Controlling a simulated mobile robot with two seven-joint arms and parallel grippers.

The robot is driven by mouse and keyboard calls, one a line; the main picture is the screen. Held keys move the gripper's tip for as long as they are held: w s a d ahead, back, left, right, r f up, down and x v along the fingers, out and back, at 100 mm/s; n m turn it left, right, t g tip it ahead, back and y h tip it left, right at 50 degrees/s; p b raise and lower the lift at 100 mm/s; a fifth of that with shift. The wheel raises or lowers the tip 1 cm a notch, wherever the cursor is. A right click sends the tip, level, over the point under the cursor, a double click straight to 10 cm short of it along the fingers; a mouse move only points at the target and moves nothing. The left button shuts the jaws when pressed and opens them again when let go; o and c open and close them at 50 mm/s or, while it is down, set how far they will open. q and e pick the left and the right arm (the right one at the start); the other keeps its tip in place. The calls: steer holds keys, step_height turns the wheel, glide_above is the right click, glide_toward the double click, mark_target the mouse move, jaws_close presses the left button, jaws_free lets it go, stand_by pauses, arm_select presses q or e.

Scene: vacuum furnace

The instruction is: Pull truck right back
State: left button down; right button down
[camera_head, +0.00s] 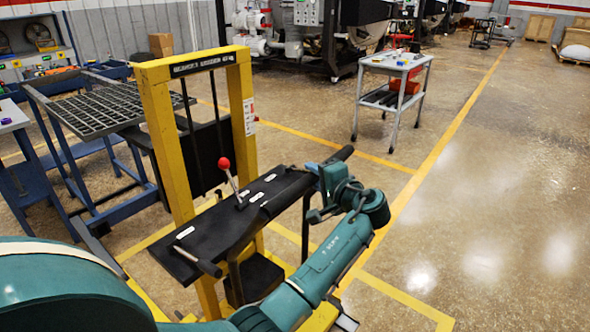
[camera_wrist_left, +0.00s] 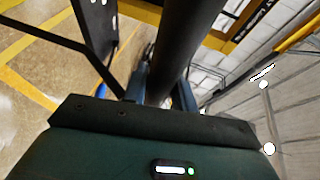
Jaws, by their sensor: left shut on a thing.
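The truck (camera_head: 160,120) is a yellow upright frame with a black control panel (camera_head: 240,220) and a red-knobbed lever (camera_head: 224,164). A black handle sticks out at each end of the panel. The near left handle (camera_head: 200,256) is free. My left gripper (camera_head: 328,180) is at the far right handle (camera_head: 343,154). In the left wrist view, the dark round handle (camera_wrist_left: 188,50) runs between the two blue fingers of my left gripper (camera_wrist_left: 160,92), which is shut on it. The fingertips are partly hidden by the gripper body. My right gripper is not in view.
A blue table with a black grid top (camera_head: 105,112) stands left of and behind the truck. A small grey cart (camera_head: 395,62) with a red item stands behind right. Yellow lines (camera_head: 440,150) mark the floor. The floor at right (camera_head: 490,230) is clear.

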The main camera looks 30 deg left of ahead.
arm_select(q)
steer(key=d, duration=0.5)
steer(key=shift+s+d+f, duration=0.2)
steer(key=shift+s+d, duration=0.05)
steer(key=shift+d, duration=0.15)
steer(key=c, duration=1.1)
jaws_free()
steer(key=shift+w+r, duration=0.1)
steer(key=b+v, duration=0.2)
steer(key=v, duration=1.1)
steer(key=shift+s+r, duration=0.15)
steer(key=shift+s, duration=0.1)
